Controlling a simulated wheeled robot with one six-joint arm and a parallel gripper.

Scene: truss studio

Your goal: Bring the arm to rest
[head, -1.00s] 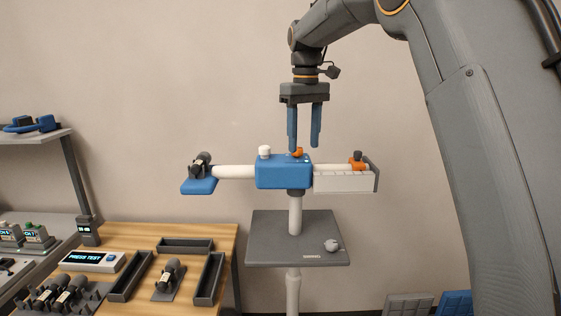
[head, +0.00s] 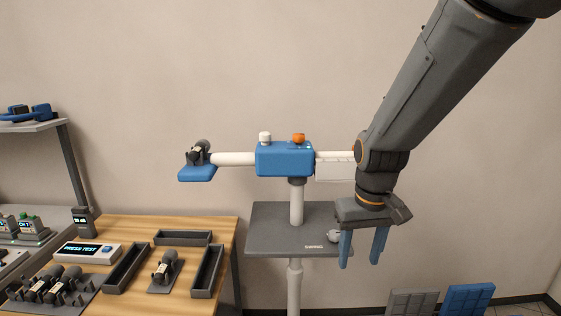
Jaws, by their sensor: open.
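My gripper (head: 361,250) hangs at the right of the grey stand table, its two blue fingers pointing down, apart and empty. My arm (head: 440,90) comes down from the upper right. My wrist covers the right end of the blue beam device (head: 285,159), so its orange part there is hidden. The device stands on a pale post above the grey plate (head: 275,238).
A wooden table (head: 217,233) with dark trays (head: 184,238), a dark joint-like part (head: 165,268) and a "PRESS TEST" box (head: 87,253) stands at the left. A shelf (head: 35,126) is further left. Grey (head: 412,302) and blue (head: 469,299) panels lean low at the right.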

